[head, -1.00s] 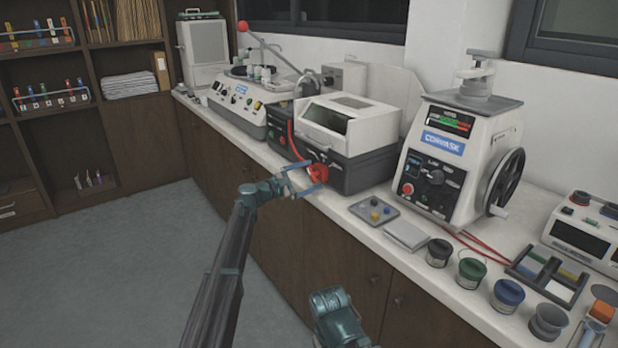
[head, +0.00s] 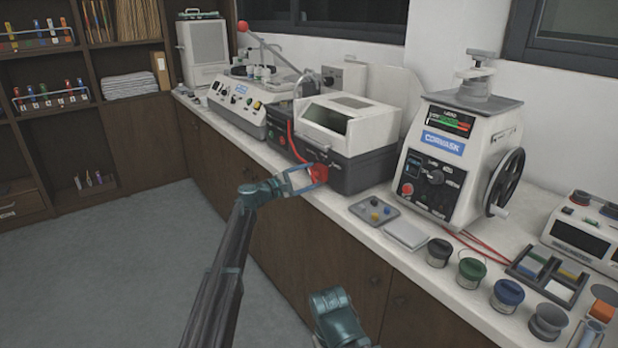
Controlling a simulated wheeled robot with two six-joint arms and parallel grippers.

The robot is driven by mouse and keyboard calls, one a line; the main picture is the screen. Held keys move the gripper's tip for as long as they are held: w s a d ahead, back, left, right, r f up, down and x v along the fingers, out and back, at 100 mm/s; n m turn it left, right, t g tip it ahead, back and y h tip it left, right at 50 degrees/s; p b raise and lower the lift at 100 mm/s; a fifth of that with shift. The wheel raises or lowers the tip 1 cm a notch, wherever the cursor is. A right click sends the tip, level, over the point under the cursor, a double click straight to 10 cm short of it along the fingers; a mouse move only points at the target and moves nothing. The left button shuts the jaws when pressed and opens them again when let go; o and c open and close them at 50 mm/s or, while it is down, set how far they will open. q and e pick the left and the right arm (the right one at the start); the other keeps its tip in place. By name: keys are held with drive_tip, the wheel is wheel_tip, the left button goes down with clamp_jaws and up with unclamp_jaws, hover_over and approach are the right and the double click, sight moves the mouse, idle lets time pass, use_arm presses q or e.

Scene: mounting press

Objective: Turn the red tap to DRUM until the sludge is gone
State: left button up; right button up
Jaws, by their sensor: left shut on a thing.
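The red tap (head: 319,172) sits low on the front of the grey and white cut-off machine (head: 352,140), at the counter's front edge. My left gripper (head: 311,178) reaches in from the left and is shut on the red tap, with its fingers on either side. A red hose (head: 291,138) runs down the machine's left side toward the tap. Any DRUM marking and any sludge are too small or hidden to tell. Part of my right arm (head: 338,318) shows at the bottom middle; its gripper is out of view.
To the right stand the mounting press (head: 450,155) with a handwheel (head: 505,182), a small tray of coloured buttons (head: 374,212), several jars (head: 471,273) and a divided box (head: 548,274). A polishing machine (head: 238,103) stands to the left. The floor (head: 150,260) in front is clear.

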use_arm(q)
drive_tip(key=m, duration=0.6)
drive_tip(key=shift+s+m, duration=0.1)
drive_tip(key=shift+m, duration=0.2)
idle(0.5)
drive_tip(key=o, duration=1.3)
